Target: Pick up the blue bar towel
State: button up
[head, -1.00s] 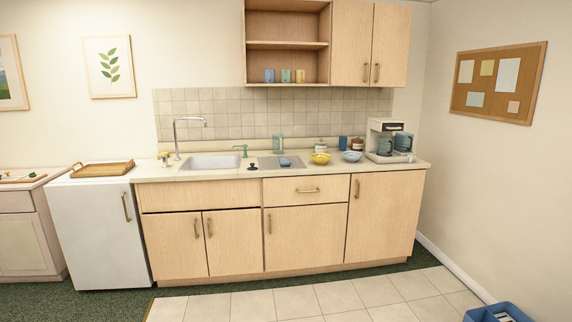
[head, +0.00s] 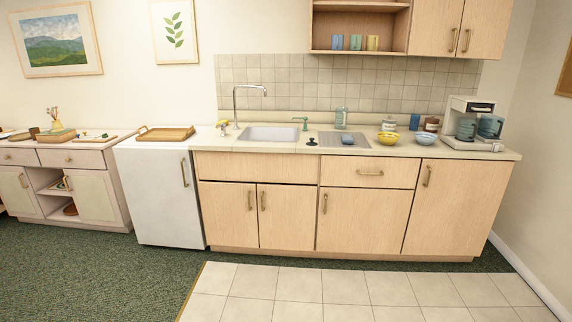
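A small dark blue item (head: 348,139) lies on the grey drainboard (head: 330,141) right of the sink. It may be the blue bar towel, but it is too small to tell for sure. A blue upright object (head: 414,121) stands at the back of the counter, between two jars; it looks more like a canister than cloth. My gripper is not in view, so its state does not show.
The counter (head: 225,142) also holds a yellow bowl (head: 388,138), a pale blue bowl (head: 425,138) and a coffee maker (head: 475,125). A tray (head: 165,134) sits on the white fridge (head: 155,190). The tiled floor (head: 340,285) before the cabinets is clear.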

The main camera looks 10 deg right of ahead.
aim_at(346, 138)
jog(key=i+z, duration=0.3)
jog(key=i, duration=1.5)
jog(key=i+u, duration=0.1)
jog(key=i, duration=0.35)
jog(key=i+l+u, duration=0.15)
jog(key=i, duration=0.35)
jog(key=i+l+u, duration=0.1)
jog(key=i, duration=0.35)
jog(key=i+l+u, duration=0.1)
jog(key=i+l, duration=0.15)
jog(key=i, duration=0.2)
